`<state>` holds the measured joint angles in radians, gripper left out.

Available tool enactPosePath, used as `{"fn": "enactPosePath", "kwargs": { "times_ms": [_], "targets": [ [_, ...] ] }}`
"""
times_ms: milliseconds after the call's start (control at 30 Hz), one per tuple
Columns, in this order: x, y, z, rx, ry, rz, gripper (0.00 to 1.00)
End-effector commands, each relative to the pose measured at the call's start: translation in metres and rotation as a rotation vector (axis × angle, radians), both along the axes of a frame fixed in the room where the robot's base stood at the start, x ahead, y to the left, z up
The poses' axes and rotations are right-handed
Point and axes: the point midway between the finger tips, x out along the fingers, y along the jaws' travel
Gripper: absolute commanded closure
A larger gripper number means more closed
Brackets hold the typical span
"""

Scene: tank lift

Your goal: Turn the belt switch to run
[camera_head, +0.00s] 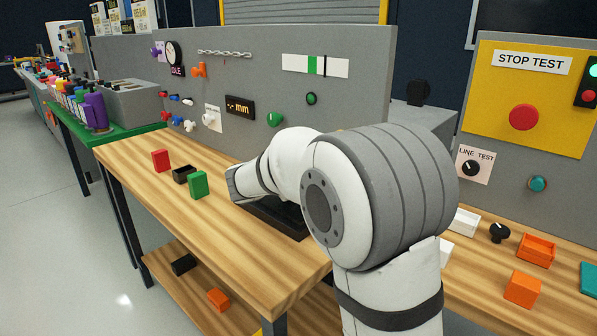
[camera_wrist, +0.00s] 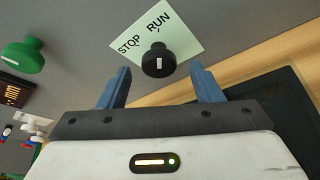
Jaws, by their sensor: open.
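The belt switch is a black round knob (camera_wrist: 158,61) with a white mark, on a pale plate (camera_wrist: 179,36) lettered STOP and RUN. It is mounted on the grey panel and shows in the wrist view at top centre. The white mark lies roughly upright in the picture, between the two words; its exact setting is hard to tell. My gripper (camera_wrist: 159,72) is open, with one blue finger to each side of the knob in the picture. I cannot tell whether either finger touches it. In the head view my arm hides this switch and my gripper.
A green knob (camera_wrist: 23,56) sits left of the switch. In the head view a grey panel (camera_head: 350,90) stands behind a wooden bench (camera_head: 130,163) with red and green blocks. At right are a LINE TEST knob (camera_head: 471,168) and a red STOP TEST button (camera_head: 524,117).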

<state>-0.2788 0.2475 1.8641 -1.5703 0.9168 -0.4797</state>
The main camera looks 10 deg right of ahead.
Motion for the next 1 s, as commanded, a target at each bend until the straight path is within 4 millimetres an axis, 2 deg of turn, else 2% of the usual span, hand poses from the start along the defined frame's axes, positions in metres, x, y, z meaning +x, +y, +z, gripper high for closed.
{"fn": "enactPosePath", "kwargs": {
  "times_ms": [100,300,700,767,867,967,1000],
  "targets": [
    [-0.016,0.015,0.009,0.002,-0.001,0.002,0.41],
    [-0.037,0.031,0.017,0.001,0.0,0.001,0.41],
    [-0.043,0.035,0.018,0.001,0.001,-0.003,0.41],
    [-0.044,0.032,0.02,0.01,0.0,-0.01,0.41],
    [-0.059,0.019,0.031,0.076,0.004,-0.062,0.41],
    [-0.091,-0.007,0.048,0.225,0.006,-0.179,0.41],
    [-0.109,-0.018,0.055,0.305,0.005,-0.243,0.41]
  ]
}}
